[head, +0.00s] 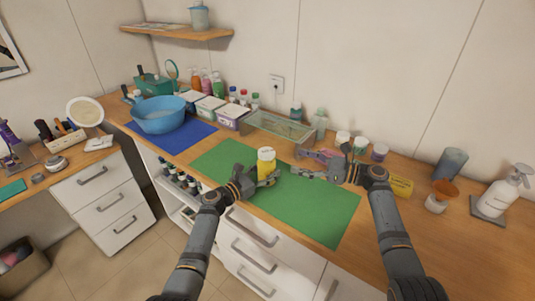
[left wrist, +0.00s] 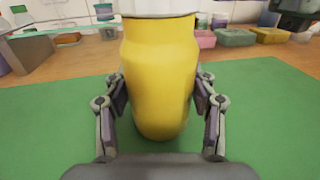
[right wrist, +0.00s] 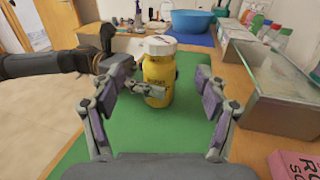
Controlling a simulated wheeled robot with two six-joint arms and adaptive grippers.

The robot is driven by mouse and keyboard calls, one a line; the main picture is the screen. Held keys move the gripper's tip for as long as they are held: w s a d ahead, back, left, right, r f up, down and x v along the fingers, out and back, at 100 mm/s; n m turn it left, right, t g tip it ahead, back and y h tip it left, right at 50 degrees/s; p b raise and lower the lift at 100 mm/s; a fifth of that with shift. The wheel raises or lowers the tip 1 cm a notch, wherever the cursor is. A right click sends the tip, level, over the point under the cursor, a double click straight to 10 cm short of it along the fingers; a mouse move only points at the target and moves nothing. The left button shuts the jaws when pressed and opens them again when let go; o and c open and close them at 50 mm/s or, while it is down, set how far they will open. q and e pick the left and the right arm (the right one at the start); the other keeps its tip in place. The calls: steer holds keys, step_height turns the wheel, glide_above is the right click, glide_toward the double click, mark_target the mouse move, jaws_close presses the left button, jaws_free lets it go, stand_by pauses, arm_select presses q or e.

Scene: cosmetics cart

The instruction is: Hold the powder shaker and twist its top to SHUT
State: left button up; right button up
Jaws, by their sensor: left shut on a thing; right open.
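The powder shaker is a yellow bottle (head: 265,166) with a white top, upright over the green mat (head: 320,205). My left gripper (head: 262,179) is shut on the shaker's yellow body; in the left wrist view the body (left wrist: 160,75) fills the space between the fingers. The white top (right wrist: 160,45) shows in the right wrist view, with dark marks on it that I cannot read. My right gripper (head: 302,177) is open and empty, to the right of the shaker. In the right wrist view the shaker stands beyond and between the open fingers (right wrist: 163,95), apart from them.
A glass tray (head: 278,130) stands behind the mat. A blue basin (head: 160,115) on a blue mat is at the left. Small jars (head: 360,144), a yellow box (head: 401,186) and a pump bottle (head: 505,192) stand at the right. The mat's right part is clear.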

mark_target(266, 151)
steer(key=x, duration=1.2)
steer(key=shift+r, duration=0.1)
steer(key=shift+c, duration=0.6)
steer(key=c, duration=1.1)
steer(key=shift+s+t, duration=0.1)
steer(key=shift+t, duration=0.2)
steer(key=m+t+h, duration=0.2)
steer(key=m+t, duration=0.1)
steer(key=t, duration=0.1)
steer(key=shift+a+m+h, duration=0.15)
steer(key=shift+m+h, duration=0.15)
steer(key=shift+h, duration=0.1)
steer(key=shift+m+t+h, duration=0.5)
steer(key=shift+t, duration=0.2)
